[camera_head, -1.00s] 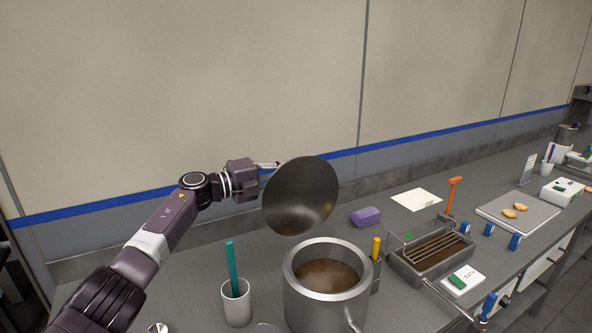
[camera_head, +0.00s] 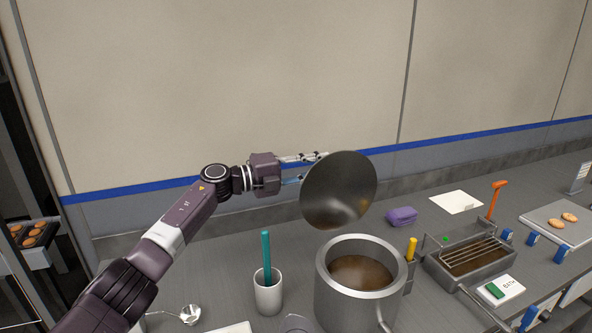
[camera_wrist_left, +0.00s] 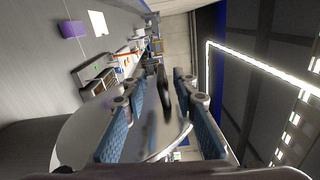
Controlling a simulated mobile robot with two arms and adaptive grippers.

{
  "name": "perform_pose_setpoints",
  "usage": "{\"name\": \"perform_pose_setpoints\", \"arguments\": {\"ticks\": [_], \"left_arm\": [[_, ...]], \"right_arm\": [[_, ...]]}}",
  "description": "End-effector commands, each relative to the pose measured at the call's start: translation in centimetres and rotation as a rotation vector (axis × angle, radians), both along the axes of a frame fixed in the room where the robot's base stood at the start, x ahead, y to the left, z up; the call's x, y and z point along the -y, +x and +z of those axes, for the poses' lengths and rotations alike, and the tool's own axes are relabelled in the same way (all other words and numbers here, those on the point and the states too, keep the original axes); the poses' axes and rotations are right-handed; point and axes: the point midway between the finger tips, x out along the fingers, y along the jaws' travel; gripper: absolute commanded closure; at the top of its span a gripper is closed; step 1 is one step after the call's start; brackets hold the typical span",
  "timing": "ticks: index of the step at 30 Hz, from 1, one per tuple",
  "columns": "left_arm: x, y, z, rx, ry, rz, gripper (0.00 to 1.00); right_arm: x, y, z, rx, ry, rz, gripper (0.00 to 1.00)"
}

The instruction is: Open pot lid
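The pot lid (camera_head: 340,190) is a round grey metal disc, tilted steeply above the back of the pot. Its underside faces the head camera. The metal pot (camera_head: 324,292) stands on the counter with its mouth uncovered and brown liquid inside. My left gripper (camera_head: 307,169) is left of the lid, its fingers apart and pointing at the lid's outer side. In the left wrist view the lid (camera_wrist_left: 78,130) lies beyond the spread fingers, and a dark upright piece, probably its handle, shows between them with gaps on both sides. Whether the lid touches the pot rim is unclear. My right gripper is out of view.
A white cup (camera_head: 268,294) with a teal tool stands left of the pot. A ladle (camera_head: 190,314) lies further left. Right of the pot are a yellow-handled tool (camera_head: 411,250), a purple block (camera_head: 401,216) and a metal basin with a rack (camera_head: 437,270).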

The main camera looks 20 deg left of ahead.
Motion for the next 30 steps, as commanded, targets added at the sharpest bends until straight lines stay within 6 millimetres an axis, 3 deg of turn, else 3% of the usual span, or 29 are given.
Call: {"name": "perform_pose_setpoints", "arguments": {"ticks": [6,12,25,30], "left_arm": [[-3.9,-2.7,-0.1,0.000,0.001,0.003,0.74],[-5.9,-4.2,0.0,-0.001,-0.001,0.001,0.74],[-6.3,-4.5,0.1,0.000,-0.002,0.001,0.74],[-6.3,-4.5,2.7,0.001,-0.002,0.001,0.74]], "right_arm": [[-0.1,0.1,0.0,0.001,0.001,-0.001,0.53],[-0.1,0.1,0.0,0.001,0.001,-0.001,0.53],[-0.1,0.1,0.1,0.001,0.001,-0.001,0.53],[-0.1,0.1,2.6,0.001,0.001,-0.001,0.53]]}}
